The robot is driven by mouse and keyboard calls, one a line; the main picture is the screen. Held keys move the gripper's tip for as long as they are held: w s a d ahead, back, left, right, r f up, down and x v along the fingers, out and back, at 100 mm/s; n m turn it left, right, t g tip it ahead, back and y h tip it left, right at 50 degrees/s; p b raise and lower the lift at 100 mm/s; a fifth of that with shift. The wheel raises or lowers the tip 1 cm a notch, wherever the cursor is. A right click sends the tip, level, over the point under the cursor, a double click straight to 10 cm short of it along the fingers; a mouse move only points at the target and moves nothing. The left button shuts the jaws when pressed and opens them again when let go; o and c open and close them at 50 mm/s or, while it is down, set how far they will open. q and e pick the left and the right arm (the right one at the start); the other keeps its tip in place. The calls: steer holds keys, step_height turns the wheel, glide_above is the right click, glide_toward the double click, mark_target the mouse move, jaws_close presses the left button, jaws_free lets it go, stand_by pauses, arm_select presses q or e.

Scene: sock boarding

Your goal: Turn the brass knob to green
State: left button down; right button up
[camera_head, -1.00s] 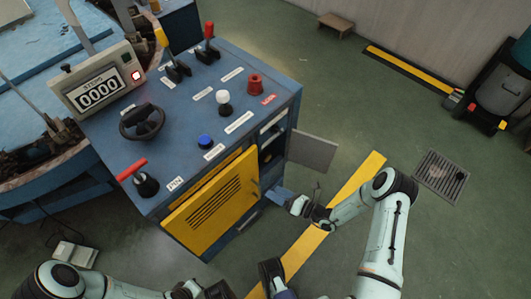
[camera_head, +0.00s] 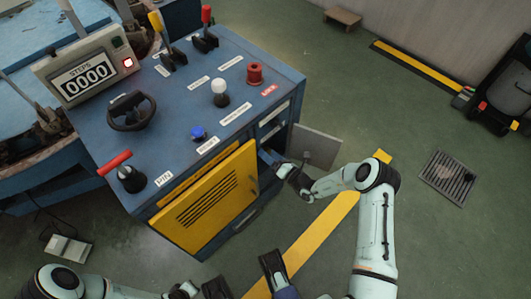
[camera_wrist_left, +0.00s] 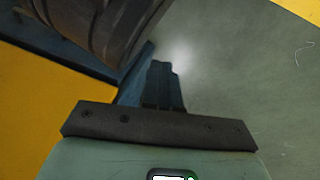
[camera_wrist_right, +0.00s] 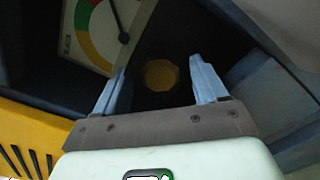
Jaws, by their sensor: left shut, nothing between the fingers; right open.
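The brass knob (camera_wrist_right: 160,75) shows in the right wrist view as a dull gold disc deep in a dark compartment. Up and left of it is a pale dial (camera_wrist_right: 108,30) with coloured bands, one green. Its black needle runs up to the view's top edge; its tip is cut off. My right gripper (camera_wrist_right: 157,70) is open, its fingertips to either side of the knob in the picture; contact cannot be told. In the head view my right gripper (camera_head: 276,164) is at the cabinet's open side, fingertips hidden. My left gripper (camera_wrist_left: 165,82) is shut and empty above the floor.
The blue cabinet (camera_head: 165,105) carries levers, a handwheel, buttons and a counter reading 0000. Its yellow door (camera_head: 205,200) faces me. A grey flap (camera_head: 317,145) stands open just right of my right gripper. The green floor to the right is mostly clear.

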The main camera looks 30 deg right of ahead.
steer(key=shift+x, duration=1.1)
arm_select(q)
steer(key=shift+s+a+f, duration=0.1)
steer(key=shift+s+f, duration=0.45)
steer(key=shift+s, duration=0.1)
